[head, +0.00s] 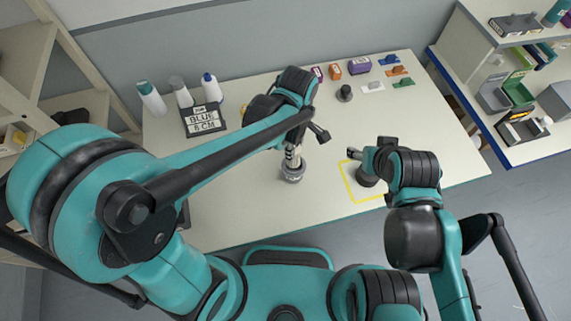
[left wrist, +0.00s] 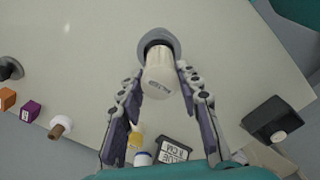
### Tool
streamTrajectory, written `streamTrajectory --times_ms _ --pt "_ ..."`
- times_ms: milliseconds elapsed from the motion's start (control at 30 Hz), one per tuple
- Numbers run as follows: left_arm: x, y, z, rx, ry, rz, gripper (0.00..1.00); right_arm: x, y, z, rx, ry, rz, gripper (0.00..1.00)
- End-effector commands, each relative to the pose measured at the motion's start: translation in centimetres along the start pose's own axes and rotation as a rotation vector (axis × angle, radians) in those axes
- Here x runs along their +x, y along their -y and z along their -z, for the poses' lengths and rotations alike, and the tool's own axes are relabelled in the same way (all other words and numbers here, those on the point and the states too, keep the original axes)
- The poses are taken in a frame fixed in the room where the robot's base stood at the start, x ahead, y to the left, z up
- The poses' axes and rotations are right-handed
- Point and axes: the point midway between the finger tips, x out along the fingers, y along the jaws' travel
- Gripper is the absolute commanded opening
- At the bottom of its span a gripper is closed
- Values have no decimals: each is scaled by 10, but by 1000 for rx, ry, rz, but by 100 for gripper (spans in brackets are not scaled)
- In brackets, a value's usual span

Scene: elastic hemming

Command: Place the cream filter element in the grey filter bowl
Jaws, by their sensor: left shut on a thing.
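The cream filter element (head: 292,155) is held in my left gripper (head: 298,143), above the grey filter bowl (head: 293,175) on the table.
The yellow square (head: 348,186) is right of the bowl. A dark knobbed part (head: 345,93), small boxes (head: 359,66) and coloured tags (head: 398,71) are at the back right. Shelves (head: 500,100) stand right.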

Motion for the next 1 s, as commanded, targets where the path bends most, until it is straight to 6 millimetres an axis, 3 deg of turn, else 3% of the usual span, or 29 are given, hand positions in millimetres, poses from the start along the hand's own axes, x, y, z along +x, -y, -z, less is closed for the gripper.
streamTrajectory --times_ms 100,267,500,867,900,967,1000 --pt "22 0 0 0 0 0 6 6 0 -5 0 0 0 58" --pt "34 0 0 0 0 0 6 9 0 -6 0 0 0 58" --pt "66 0 0 0 0 0 6 17 0 -12 0 0 0 58" --pt "70 0 0 0 0 0 6 19 0 -14 0 0 0 58" --pt "70 0 0 0 0 0 36 19 0 -14 0 0 0 58" --pt "69 0 0 0 0 0 52 18 0 -13 0 0 0 58" --pt "69 0 0 0 0 0 55 18 0 -13 0 0 0 58"
